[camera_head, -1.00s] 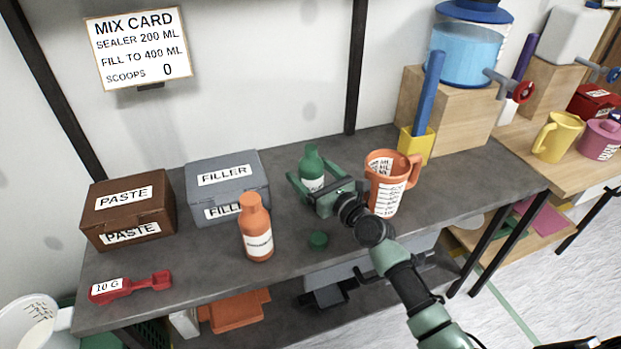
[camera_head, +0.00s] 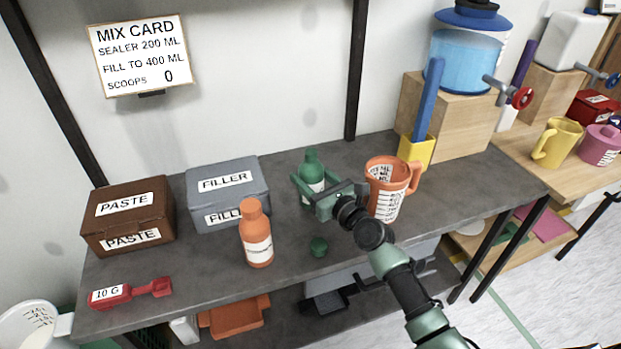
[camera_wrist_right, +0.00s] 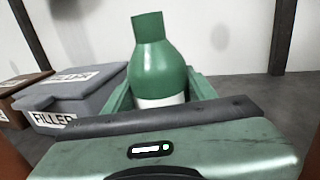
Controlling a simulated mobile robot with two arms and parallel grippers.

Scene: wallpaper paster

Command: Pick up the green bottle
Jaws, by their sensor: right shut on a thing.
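The green bottle (camera_head: 311,169) stands upright on the dark worktop, to the right of the grey filler box. It has a white label, and its neck shows no cap. My right gripper (camera_head: 312,190) is shut on the bottle's body, one finger on each side. The right wrist view shows the bottle (camera_wrist_right: 152,75) upright between the fingers, its lower part hidden behind the gripper body. My left gripper is not in view.
An orange measuring jug (camera_head: 385,203) stands close to the right of my gripper. An orange bottle (camera_head: 257,236), a grey filler box (camera_head: 232,182), a brown paste box (camera_head: 128,207) and a red scoop (camera_head: 128,291) are to the left. A yellow holder (camera_head: 417,151) stands behind the jug.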

